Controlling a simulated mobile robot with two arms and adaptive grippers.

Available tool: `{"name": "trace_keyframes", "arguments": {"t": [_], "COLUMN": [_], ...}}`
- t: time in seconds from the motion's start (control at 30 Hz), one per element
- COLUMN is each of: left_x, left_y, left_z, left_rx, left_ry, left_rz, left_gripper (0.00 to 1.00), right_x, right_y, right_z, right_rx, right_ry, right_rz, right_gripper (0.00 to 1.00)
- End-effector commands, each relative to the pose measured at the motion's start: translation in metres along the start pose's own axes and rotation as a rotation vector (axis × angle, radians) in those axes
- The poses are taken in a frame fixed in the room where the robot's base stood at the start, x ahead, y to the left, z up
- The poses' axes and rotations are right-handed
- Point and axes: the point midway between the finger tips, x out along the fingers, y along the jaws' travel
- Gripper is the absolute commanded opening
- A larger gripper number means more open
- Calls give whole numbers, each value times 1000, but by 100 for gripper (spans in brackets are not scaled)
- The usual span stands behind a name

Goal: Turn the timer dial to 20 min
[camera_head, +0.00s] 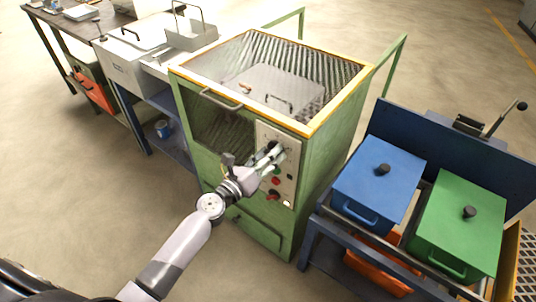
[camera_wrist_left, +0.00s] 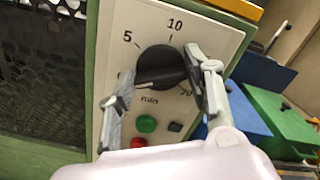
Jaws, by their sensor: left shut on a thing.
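The timer dial is a round black knob (camera_wrist_left: 160,66) on a pale control panel (camera_wrist_left: 208,34), with 5, 10 and 20 marked around it and "min" below. A raised bar crosses the knob, tilted slightly from horizontal. I cannot tell which mark it points at, as the fingers cover part of the rim. My left gripper (camera_wrist_left: 160,78) is shut on the dial, one finger on each side. In the head view my left gripper (camera_head: 272,156) reaches the panel of the green furnace (camera_head: 320,165) and largely hides the dial. My right gripper is not in view.
Below the dial are a green button (camera_wrist_left: 146,124), a dark switch (camera_wrist_left: 175,127) and a red button (camera_wrist_left: 138,142). A blue box (camera_head: 378,178) and a green box (camera_head: 460,222) stand right of the furnace. A workbench (camera_head: 60,35) stands left. Floor at the front left is clear.

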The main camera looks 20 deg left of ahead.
Motion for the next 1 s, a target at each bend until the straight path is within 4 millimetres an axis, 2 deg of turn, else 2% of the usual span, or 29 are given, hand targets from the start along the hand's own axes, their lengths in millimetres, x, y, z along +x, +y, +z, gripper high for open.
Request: {"name": "trace_keyframes", "arguments": {"t": [0.33, 0.67, 1.0], "left_x": [0, 0, 0], "left_y": [0, 0, -1], "left_z": [0, 0, -1], "left_rx": [0, 50, 288], "left_ry": [0, -1, -1], "left_rz": [1, 1, 1], "left_gripper": [19, 19, 19], "right_x": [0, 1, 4], "right_y": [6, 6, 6], "right_z": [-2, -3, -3], "right_rx": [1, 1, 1], "right_ry": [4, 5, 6], "right_rz": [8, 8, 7], "right_gripper": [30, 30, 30]}}
